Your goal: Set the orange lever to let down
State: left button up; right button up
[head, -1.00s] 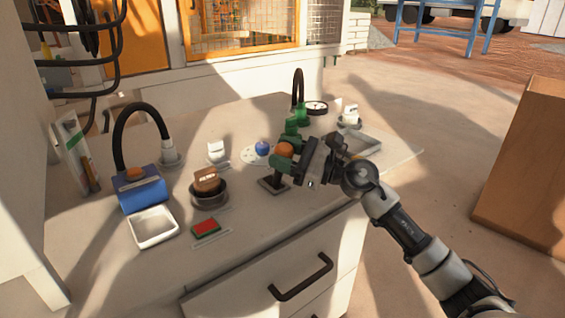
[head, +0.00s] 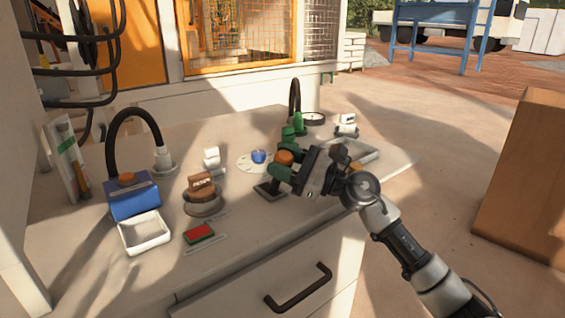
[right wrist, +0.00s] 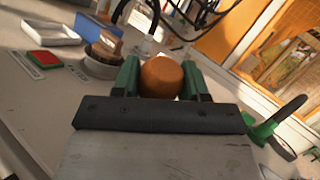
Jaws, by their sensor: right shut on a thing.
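The orange lever's round knob (head: 285,157) stands above a dark base plate (head: 270,189) on the counter. My right gripper (head: 283,161), with green fingers, is shut on this knob. In the right wrist view the orange knob (right wrist: 161,77) sits between the two green fingers (right wrist: 160,80). The lever's shaft is mostly hidden by the gripper, so its exact tilt is hard to tell. My left gripper is not in view.
On the counter (head: 235,240) stand a blue box (head: 133,200) with an orange top, a white tray (head: 145,233), a red pad (head: 199,232), a brown block in a round holder (head: 202,203) and a blue knob on a dial (head: 258,156). A green device (head: 298,124) stands behind the lever.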

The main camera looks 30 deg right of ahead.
jog(key=shift+a+f, duration=0.1)
jog(key=o, duration=1.3)
jog(key=shift+s, duration=0.1)
jog(key=v, duration=1.1)
